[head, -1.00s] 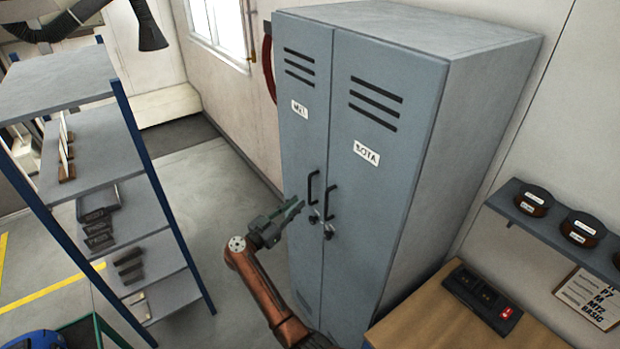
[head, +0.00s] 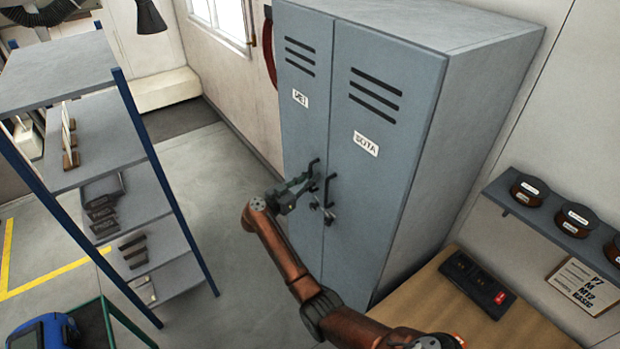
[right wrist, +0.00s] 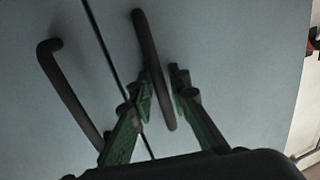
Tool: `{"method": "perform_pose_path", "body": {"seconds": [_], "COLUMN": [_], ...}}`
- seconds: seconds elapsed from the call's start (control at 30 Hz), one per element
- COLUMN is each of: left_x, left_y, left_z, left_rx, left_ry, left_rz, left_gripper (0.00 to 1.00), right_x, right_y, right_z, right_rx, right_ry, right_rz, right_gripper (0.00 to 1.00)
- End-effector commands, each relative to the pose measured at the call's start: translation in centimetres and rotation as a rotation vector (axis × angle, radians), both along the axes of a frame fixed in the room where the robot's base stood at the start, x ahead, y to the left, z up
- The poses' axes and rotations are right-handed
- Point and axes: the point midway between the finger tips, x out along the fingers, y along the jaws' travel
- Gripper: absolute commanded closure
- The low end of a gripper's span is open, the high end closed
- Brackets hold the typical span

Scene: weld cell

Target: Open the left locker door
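The grey-blue locker has two doors, both looking closed. The left door (head: 304,120) has a black bar handle (head: 312,169); the right door (head: 375,190) has its own handle (head: 329,189). My right gripper (head: 304,185) is at the left door's handle. In the right wrist view, its green fingers (right wrist: 164,80) are apart, one on each side of the left door's handle (right wrist: 148,45). A gap shows at the right finger; contact with the other finger is unclear. The right door's handle (right wrist: 72,90) is beside them, across the seam. My left gripper is out of view.
A shelf rack with blue posts (head: 165,190) stands at the left, with free floor (head: 225,190) between it and the locker. A wooden bench (head: 440,300) with a black control box (head: 478,285) and a wall shelf (head: 505,208) with spools are at the right.

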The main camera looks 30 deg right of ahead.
Motion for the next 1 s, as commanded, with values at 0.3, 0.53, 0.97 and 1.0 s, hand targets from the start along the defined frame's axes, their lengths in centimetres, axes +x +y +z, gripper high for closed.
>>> {"method": "perform_pose_path", "body": {"seconds": [0.3,0.53,0.97,1.0], "left_x": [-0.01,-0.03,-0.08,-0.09], "left_y": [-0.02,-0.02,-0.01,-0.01], "left_z": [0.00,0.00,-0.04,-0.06], "left_rx": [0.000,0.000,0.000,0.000], "left_ry": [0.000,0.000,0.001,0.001], "left_rz": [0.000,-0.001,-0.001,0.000], "left_gripper": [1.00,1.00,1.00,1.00], "right_x": [-0.01,0.01,-0.03,-0.07], "right_y": [0.03,0.04,0.11,0.14], "right_z": [0.01,0.01,0.01,-0.01], "right_rx": [-0.001,-0.001,-0.001,-0.001], "right_ry": [0.000,0.000,0.001,0.001], "right_rz": [0.000,0.000,-0.006,-0.012], "right_gripper": [1.00,1.00,1.00,1.00]}}
